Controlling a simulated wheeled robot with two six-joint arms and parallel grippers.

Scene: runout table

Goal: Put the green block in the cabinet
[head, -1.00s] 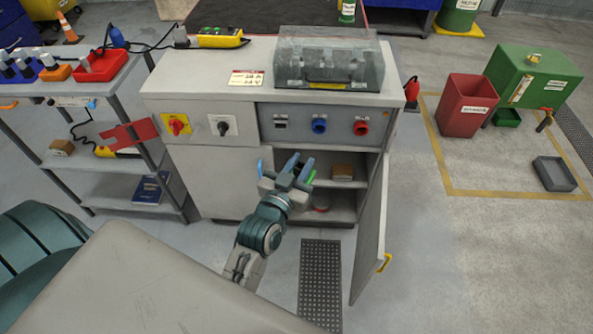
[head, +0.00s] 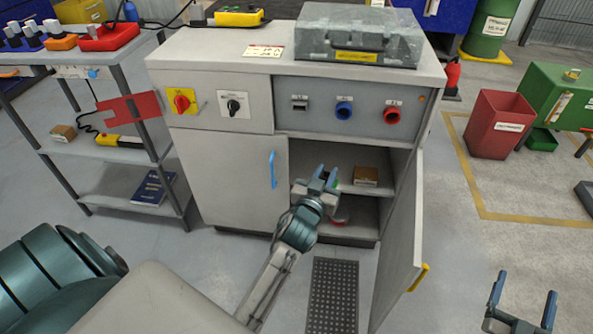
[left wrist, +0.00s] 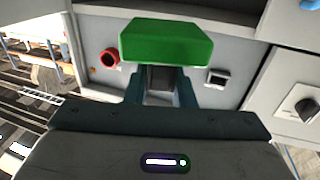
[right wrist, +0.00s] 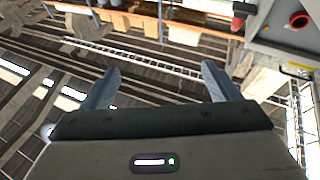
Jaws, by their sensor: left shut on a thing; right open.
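The green block (left wrist: 167,40) is held between the fingertips of my left gripper (left wrist: 161,80) in the left wrist view. In the head view my left gripper (head: 327,177) is in front of the cabinet's open right compartment and hides most of the block. The grey cabinet (head: 228,172) has its right door (head: 401,250) swung open and its left door closed, with a blue handle (head: 272,169). I cannot tell whether the fingertips are past the opening. My right gripper (head: 523,302) is open and empty at the lower right; it also shows in the right wrist view (right wrist: 157,80).
A brown box (head: 366,175) sits on the cabinet's inner shelf, and a partly hidden red-and-white thing is below. The open door bounds the right side. A dark perforated mat (head: 334,295) lies in front. A shelf cart (head: 108,151) stands left; a red bin (head: 497,125) stands right.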

